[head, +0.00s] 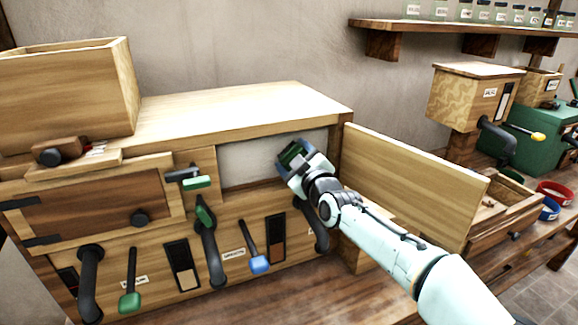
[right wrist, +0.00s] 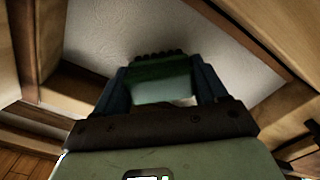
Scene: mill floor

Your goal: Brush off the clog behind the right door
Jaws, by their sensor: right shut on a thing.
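The right door (head: 415,185) of the wooden mill cabinet stands open, swung out to the right. Behind it is an opening with a pale, whitish surface (head: 250,165), which also fills the back in the right wrist view (right wrist: 105,35). I cannot tell clog from back wall there. My right gripper (head: 300,160) is at the right part of this opening. It is shut on a green brush (right wrist: 160,75), whose dark bumpy edge points toward the pale surface; contact is unclear. The left door (head: 85,212) is shut. My left gripper is out of view.
A wooden hopper box (head: 70,85) stands on the cabinet's left top. Black spouts (head: 210,245) and green and blue levers (head: 255,260) stick out in front below the opening. A jar shelf (head: 450,27) hangs at the back right.

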